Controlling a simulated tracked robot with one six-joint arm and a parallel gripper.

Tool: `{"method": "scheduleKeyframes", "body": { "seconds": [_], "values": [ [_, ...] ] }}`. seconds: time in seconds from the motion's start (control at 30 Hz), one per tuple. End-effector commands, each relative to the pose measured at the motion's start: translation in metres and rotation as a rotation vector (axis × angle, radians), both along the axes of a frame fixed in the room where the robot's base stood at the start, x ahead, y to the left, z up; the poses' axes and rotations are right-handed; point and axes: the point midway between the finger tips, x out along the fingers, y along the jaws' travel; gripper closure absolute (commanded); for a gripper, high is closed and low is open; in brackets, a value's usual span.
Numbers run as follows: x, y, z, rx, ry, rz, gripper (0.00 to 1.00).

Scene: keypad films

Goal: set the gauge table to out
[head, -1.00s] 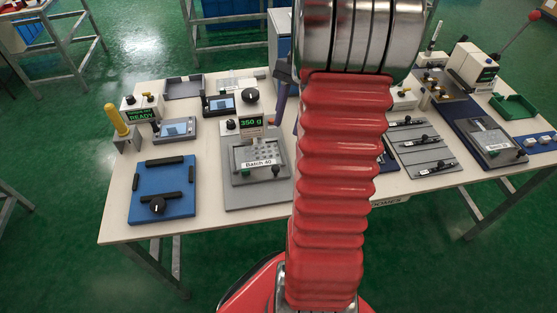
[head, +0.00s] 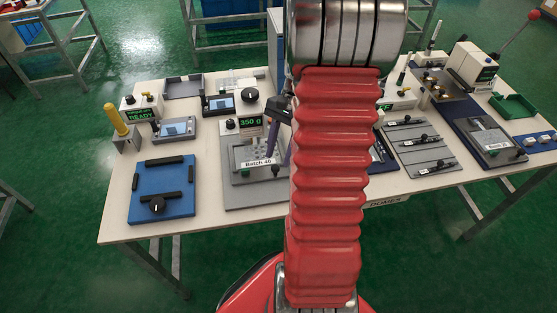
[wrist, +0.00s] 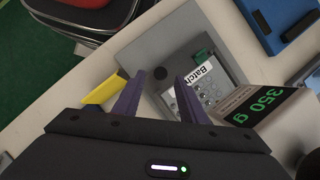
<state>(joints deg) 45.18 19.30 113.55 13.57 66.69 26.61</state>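I cannot tell for sure which fixture is the gauge table. My gripper (head: 277,158) is over the right part of a grey plate fixture (head: 258,198), which carries a "Batch 40" label (head: 257,164) and stands before a "350 g" display (head: 250,122). In the wrist view my gripper (wrist: 159,76) is open, its two purple fingers apart, with nothing gripped. A black knob (wrist: 160,73) on the grey plate shows between the fingertips. The knob also shows in the head view (head: 276,170). I cannot tell the height of the fingers above it.
A blue plate with black bars and a knob (head: 163,205) lies to the left. A plate with several sliders (head: 416,146) and a second batch fixture (head: 492,140) stand to the right. A yellow post (head: 115,120) stands at the left. My red arm hides the table's middle.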

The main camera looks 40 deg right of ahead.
Motion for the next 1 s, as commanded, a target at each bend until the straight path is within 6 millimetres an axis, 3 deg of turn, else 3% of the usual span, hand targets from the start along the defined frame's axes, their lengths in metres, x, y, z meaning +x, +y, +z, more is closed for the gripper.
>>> {"method": "scheduleKeyframes", "body": {
  "seconds": [0.23, 0.6, 1.0],
  "values": [
    [-0.002, 0.011, -0.027, 0.000, 0.001, 0.001, 0.62],
    [-0.003, 0.013, -0.031, -0.001, 0.000, 0.000, 0.62],
    [-0.003, 0.012, -0.031, -0.001, 0.000, -0.001, 0.90]
  ]
}}
